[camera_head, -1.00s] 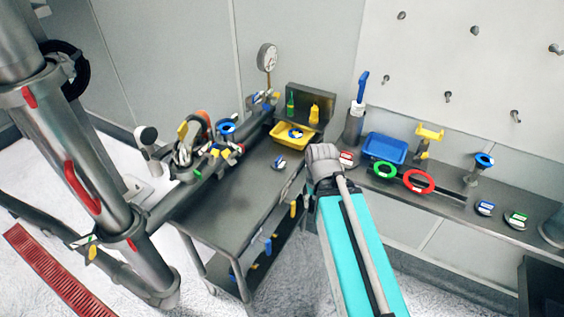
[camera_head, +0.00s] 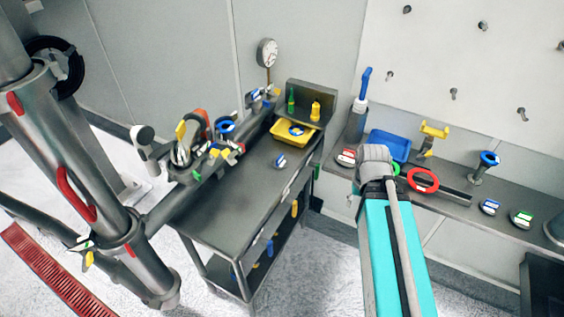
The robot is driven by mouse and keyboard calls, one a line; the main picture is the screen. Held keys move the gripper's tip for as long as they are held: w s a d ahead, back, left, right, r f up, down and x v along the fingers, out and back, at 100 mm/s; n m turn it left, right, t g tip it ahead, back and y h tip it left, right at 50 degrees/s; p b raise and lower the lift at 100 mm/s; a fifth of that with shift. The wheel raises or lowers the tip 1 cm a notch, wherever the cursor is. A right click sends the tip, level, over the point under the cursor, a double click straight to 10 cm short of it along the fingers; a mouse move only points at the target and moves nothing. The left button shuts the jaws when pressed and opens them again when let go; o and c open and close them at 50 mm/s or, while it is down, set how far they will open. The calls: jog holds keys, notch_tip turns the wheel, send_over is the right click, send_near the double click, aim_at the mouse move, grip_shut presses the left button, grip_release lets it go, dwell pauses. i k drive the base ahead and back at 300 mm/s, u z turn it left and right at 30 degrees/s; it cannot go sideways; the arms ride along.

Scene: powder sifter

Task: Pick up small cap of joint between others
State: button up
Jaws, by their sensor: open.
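Small round caps with coloured and white tops lie on two surfaces. On the right bench (camera_head: 455,205) are a red-and-white cap (camera_head: 346,157), a blue-and-white cap (camera_head: 489,206) and a green-and-white cap (camera_head: 521,218). The blue one lies between the red one and the green one, close to the green. Another blue-and-white cap (camera_head: 281,161) lies alone on the grey trolley (camera_head: 240,190). My gripper (camera_head: 375,158) is the grey end of my arm, seen from behind, at the bench's front edge. Its fingertips are hidden. It is apart from the blue and green caps.
A red ring (camera_head: 423,180) and a green ring, partly hidden by my arm, lie left of the blue cap. A blue tray (camera_head: 390,145), a yellow holder (camera_head: 432,132) and a blue-topped post (camera_head: 489,159) stand behind. A yellow tray (camera_head: 295,134) is on the trolley.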

aim_at(280, 163)
jog(key=u, duration=0.05)
jog(key=k, duration=0.95)
jog(key=u, duration=0.45)
jog(key=i, duration=1.05)
jog(key=z, duration=0.05)
